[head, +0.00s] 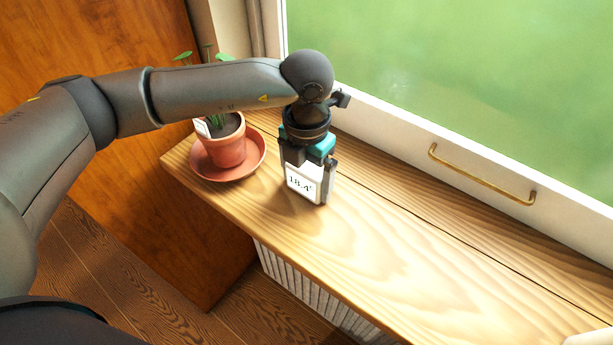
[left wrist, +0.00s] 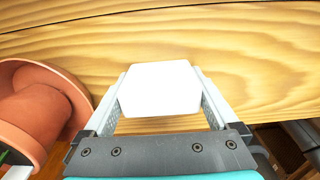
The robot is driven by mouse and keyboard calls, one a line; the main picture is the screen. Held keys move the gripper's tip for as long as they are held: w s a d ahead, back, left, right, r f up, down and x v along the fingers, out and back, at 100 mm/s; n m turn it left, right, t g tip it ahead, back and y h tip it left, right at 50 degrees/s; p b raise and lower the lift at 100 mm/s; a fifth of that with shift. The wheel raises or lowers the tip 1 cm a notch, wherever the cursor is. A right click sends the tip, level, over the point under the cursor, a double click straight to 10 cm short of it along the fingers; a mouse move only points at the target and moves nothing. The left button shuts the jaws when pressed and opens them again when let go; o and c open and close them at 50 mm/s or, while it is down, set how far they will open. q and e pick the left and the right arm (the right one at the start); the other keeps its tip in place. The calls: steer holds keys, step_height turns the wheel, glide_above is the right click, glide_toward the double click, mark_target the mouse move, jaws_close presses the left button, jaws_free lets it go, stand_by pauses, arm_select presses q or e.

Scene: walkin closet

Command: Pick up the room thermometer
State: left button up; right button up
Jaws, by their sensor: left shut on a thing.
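The room thermometer (head: 303,184) is a small white block with a dark-framed display reading about 18.4. It is upright at the wooden sill, right of the potted plant. My left gripper (head: 308,172) comes down on it from above and is shut on it, one finger on each side. In the left wrist view the white top of the thermometer (left wrist: 160,88) sits between the two fingers of my left gripper (left wrist: 164,92). I cannot tell whether its bottom touches the sill. My right gripper is not in view.
A terracotta pot (head: 224,146) with a plant stands on a saucer (head: 249,168) close to the left of the gripper. The window frame (head: 400,132) with a brass handle (head: 480,178) runs behind.

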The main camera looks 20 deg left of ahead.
arm_select(q)
steer(key=shift+c, duration=0.6)
steer(key=shift+r, duration=0.1)
